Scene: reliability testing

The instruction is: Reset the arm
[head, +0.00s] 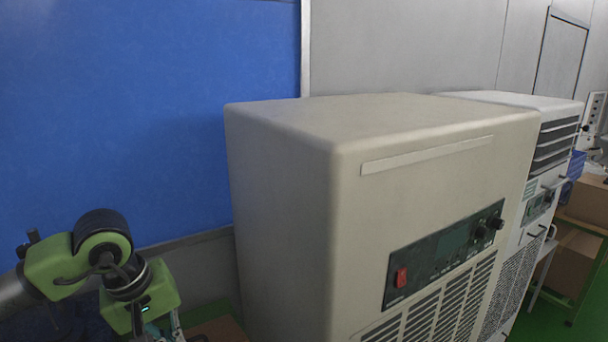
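My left arm, green and black, comes in at the lower left of the head view. It is bent, with its wrist pointing down in front of the blue panel. Only a small grey part of my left gripper (172,326) shows at the bottom edge. Its fingertips are cut off or hidden, so I cannot tell whether it is open or shut. Nothing held is visible. My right arm and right gripper are not in view.
A large beige machine (285,190) with a control panel (444,254), red switch (401,277) and vents fills the middle, right of my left arm. A second white machine (528,101) stands beyond it. Cardboard boxes (588,201) sit on a rack at far right. A blue panel (120,110) covers the left wall.

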